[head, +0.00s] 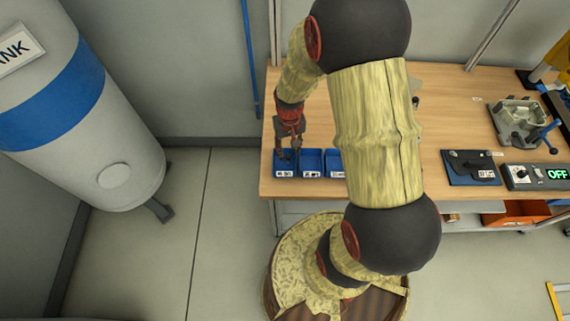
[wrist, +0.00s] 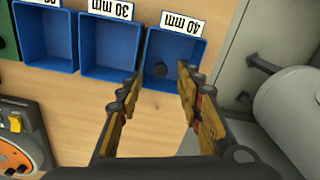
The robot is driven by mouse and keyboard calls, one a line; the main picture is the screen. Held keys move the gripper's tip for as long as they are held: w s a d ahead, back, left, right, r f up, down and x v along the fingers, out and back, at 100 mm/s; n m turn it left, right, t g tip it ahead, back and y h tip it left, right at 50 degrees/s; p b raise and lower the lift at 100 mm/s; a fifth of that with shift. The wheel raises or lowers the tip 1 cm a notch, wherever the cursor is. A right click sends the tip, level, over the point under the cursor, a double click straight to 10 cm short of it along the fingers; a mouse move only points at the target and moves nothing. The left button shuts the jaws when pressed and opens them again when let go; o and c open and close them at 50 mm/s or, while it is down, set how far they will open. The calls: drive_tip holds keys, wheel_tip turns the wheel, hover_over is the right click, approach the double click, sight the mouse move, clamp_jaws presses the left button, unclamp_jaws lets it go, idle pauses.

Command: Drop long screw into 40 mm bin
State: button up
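The 40 mm bin (wrist: 190,50) is a blue open box at the right end of a row in the wrist view; in the head view it is the leftmost blue bin (head: 284,172). My gripper (wrist: 160,82) is over this bin with its two fingers spread apart. In the head view my gripper (head: 288,154) points down at the same bin. A small dark round thing (wrist: 160,70) shows between the fingertips against the bin's inside, touching neither finger. It looks like the long screw's head seen end-on; its shaft is hidden.
The 30 mm bin (wrist: 109,45) and another blue bin (wrist: 45,40) stand beside it on the wooden bench (head: 450,120). A grey tank (head: 85,110) stands left of the bench. A metal housing (head: 518,122) and a control box reading OFF (head: 520,177) sit at the right.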

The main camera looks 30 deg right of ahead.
wheel_tip(320, 180, up, 12)
idle(0.6)
idle(0.4)
drive_tip(key=s+a+r+n+t+b, duration=0.3)
drive_tip(key=s+a+r+t+b, duration=0.2)
drive_tip(key=s+a+r+b, duration=0.4)
drive_tip(key=s+a+r, duration=0.3)
drive_tip(key=shift+r+n+t, duration=0.3)
drive_tip(key=shift+r+n, duration=0.1)
drive_tip(key=shift+s, duration=0.1)
drive_tip(key=shift+d, duration=0.15)
drive_tip(key=shift+c, duration=0.8)
